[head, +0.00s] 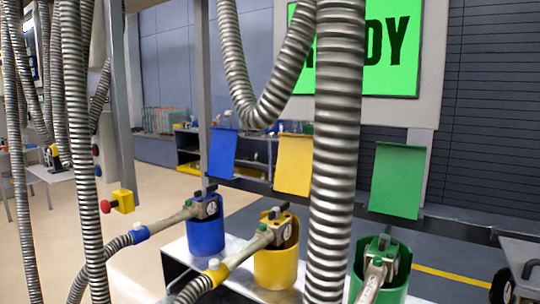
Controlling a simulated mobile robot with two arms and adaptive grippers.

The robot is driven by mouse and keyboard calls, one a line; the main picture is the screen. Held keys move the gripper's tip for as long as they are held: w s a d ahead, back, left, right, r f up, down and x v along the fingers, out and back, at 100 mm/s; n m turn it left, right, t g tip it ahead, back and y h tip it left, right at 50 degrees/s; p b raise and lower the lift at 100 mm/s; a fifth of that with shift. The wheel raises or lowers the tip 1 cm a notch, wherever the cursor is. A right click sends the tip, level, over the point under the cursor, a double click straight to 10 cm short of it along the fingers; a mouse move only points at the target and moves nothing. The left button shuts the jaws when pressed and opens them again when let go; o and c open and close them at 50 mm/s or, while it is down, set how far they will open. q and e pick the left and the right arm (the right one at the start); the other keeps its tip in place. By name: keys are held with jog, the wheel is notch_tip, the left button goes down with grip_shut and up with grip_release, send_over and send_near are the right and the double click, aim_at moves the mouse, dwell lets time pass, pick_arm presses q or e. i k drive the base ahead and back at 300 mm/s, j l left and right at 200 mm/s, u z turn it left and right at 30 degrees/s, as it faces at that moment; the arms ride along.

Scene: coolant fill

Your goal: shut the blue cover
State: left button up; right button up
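A flat blue panel (222,153) stands tilted at the rail behind the nozzle holders, left of a yellow and a green one. It is the only blue cover-like piece I see; I cannot tell whether it is the blue cover. Below it, a blue cup-shaped holder (206,236) has a grey nozzle (180,217) with a blue collar resting in its top. Neither of my grippers shows in the head view.
Yellow (275,268) and green (397,288) holders with nozzles stand to the right. A thick ribbed hose (338,150) hangs in front, with more hoses at left. A red knob on a yellow box (124,201) sits on the post. A green screen (400,50) reads partly "DY".

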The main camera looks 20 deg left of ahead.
aim_at(224, 140)
jog(key=j+z, duration=0.2)
jog(key=j, duration=0.3)
jog(key=i+j+z, duration=0.2)
jog(key=j, duration=0.3)
jog(key=k+j+z, duration=0.2)
jog(key=j, duration=0.25)
jog(key=j+z, duration=0.2)
jog(key=j, duration=0.3)
jog(key=j+z, duration=0.2)
jog(key=j, duration=0.3)
jog(key=k+j+z, duration=0.15)
jog(key=j, duration=0.3)
jog(key=k+j+z, duration=0.2)
jog(key=j, duration=0.25)
